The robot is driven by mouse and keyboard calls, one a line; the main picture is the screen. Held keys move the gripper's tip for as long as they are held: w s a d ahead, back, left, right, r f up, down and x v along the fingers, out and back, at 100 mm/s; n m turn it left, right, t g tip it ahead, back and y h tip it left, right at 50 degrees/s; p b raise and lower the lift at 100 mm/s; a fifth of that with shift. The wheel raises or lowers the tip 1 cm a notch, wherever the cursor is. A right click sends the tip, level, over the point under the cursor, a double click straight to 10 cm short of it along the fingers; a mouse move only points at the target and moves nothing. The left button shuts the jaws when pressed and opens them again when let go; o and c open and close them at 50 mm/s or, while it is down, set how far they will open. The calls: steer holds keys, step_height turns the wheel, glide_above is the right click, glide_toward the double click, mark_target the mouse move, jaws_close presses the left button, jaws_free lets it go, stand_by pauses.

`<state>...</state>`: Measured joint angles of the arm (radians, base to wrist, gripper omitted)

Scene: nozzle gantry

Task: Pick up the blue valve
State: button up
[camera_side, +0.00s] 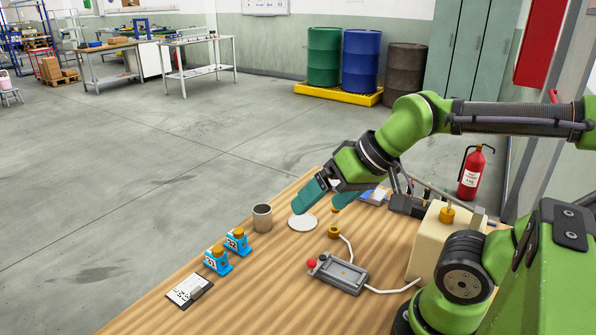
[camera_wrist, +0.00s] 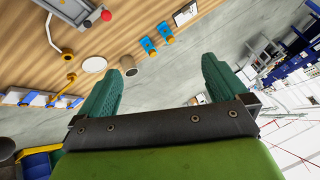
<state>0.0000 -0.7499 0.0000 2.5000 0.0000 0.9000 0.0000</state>
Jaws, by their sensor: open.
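Two blue valves with brass-coloured tops and white number labels stand upright close together on the wooden table. In the side view one valve (camera_side: 217,261) is nearer the front left, and the other (camera_side: 236,242) is just behind it to the right. The wrist view shows both, one valve (camera_wrist: 149,46) and the other (camera_wrist: 165,32), beyond the fingertips. My gripper (camera_side: 320,204) has teal fingers, is open and empty, and hangs above the table to the right of the valves. In the wrist view the gap between my gripper's fingers (camera_wrist: 166,66) is clear.
A grey cup (camera_side: 262,218) and white disc (camera_side: 303,222) lie between the valves and my gripper. A clipboard (camera_side: 190,290) lies in front of the valves. A control box (camera_side: 338,274) with a red button, cables, and a beige block (camera_side: 432,245) stand to the right.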

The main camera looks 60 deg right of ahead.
steer(key=c, duration=0.6)
steer(key=n+g+h, duration=0.2)
steer(key=n+g, duration=0.1)
steer(key=g, duration=0.4)
glide_above(215, 255)
steer(key=w+d, duration=0.1)
step_height(215, 255, down, 9)
steer(key=w+r, duration=0.1)
steer(key=r, duration=0.1)
steer(key=shift+n, duration=0.3)
steer(key=f, duration=1)
steer(key=shift+s+d+f, duration=0.15)
steer(key=shift+d+f, duration=0.05)
steer(key=shift+f, duration=3.25)
